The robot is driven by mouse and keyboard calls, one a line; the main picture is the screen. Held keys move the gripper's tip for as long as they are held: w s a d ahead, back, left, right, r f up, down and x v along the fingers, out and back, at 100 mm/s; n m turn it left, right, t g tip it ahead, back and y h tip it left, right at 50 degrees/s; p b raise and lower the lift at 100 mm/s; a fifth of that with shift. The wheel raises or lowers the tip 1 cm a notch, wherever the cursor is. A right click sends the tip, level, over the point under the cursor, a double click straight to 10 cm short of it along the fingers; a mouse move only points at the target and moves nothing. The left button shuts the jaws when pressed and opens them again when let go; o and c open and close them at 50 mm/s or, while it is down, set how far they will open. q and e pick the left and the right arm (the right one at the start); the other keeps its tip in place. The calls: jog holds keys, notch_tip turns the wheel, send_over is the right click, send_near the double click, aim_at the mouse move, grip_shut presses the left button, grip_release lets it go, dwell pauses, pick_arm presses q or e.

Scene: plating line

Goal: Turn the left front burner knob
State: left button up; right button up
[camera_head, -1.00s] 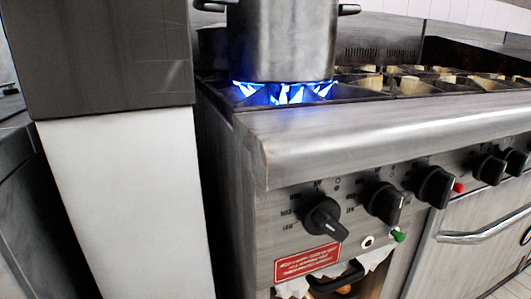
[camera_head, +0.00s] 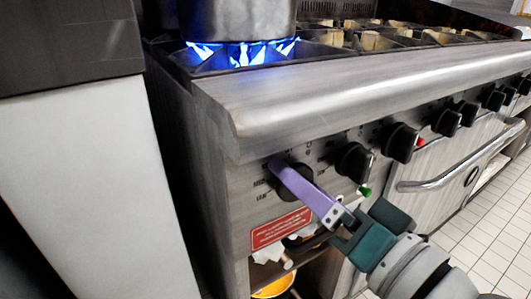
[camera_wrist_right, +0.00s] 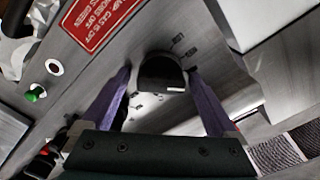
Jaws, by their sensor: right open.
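The leftmost black knob (camera_head: 296,182) is on the stove's front panel, partly hidden behind a purple finger. In the right wrist view the knob (camera_wrist_right: 161,72) sits between the two purple fingers. My right gripper (camera_head: 277,166) reaches it from the lower right. The right gripper (camera_wrist_right: 160,80) is open, with one finger on each side of the knob. I cannot tell whether the fingers touch it. A blue flame (camera_head: 243,52) burns under a metal pot (camera_head: 235,18) on the stove's left front burner. My left gripper is not in view.
More black knobs line the panel to the right, the nearest being the second knob (camera_head: 354,161). A red label (camera_head: 281,230) is below the leftmost knob. A green button (camera_head: 365,190) and an oven handle (camera_head: 460,165) lie to the right. A pale cabinet (camera_head: 95,190) stands left.

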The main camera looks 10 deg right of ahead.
jog(key=shift+c, duration=0.4)
jog(key=shift+c, duration=1.4)
jog(key=c, duration=0.9)
jog(key=shift+c, duration=0.3)
